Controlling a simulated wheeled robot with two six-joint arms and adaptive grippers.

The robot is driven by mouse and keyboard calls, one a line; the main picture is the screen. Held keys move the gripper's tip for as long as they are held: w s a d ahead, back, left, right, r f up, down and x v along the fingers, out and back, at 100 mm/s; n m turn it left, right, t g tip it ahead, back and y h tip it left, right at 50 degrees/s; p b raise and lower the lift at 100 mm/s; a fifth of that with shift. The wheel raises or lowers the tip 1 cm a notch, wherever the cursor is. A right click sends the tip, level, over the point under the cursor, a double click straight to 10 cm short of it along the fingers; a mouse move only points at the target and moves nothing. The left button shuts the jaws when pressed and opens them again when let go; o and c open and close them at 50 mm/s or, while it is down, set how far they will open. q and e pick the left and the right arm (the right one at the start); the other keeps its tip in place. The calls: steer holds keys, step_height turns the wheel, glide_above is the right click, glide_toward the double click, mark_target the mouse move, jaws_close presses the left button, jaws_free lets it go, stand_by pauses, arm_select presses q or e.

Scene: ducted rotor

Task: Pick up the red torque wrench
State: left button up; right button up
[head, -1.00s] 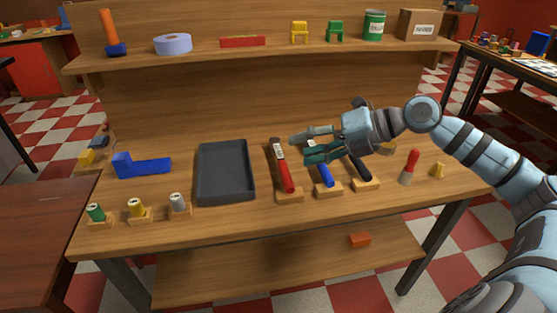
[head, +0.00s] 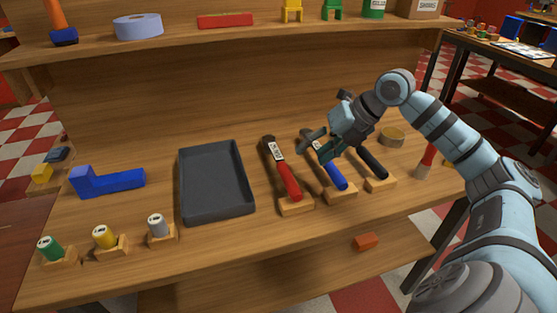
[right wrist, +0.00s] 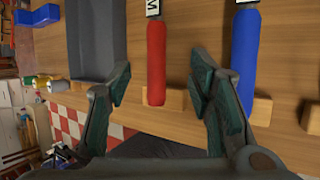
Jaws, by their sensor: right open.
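The red torque wrench (head: 289,183) lies on the bench with its handle end on a small wooden block (head: 296,206). Its handle (right wrist: 157,60) also shows in the right wrist view, running up the picture. My right gripper (head: 318,146) is open and empty. In the head view it hangs above the bench, to the right of the red wrench and over the blue-handled one. In the right wrist view the red handle appears between the two fingertips (right wrist: 160,80), with no contact visible. My left gripper is out of view.
A blue-handled tool (head: 333,174) and a black-handled tool (head: 371,162) rest close on the right. A dark tray (head: 183,190) lies to the left. A shelf (head: 170,50) runs along the back. A red-handled brush (head: 427,160) stands at right.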

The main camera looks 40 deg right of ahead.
mark_target(288, 168)
steer(key=x, duration=1.1)
steer(key=shift+w+a+r, duration=0.15)
steer(key=shift+w+r, duration=0.05)
steer(key=shift+s+r, duration=0.1)
jaws_close()
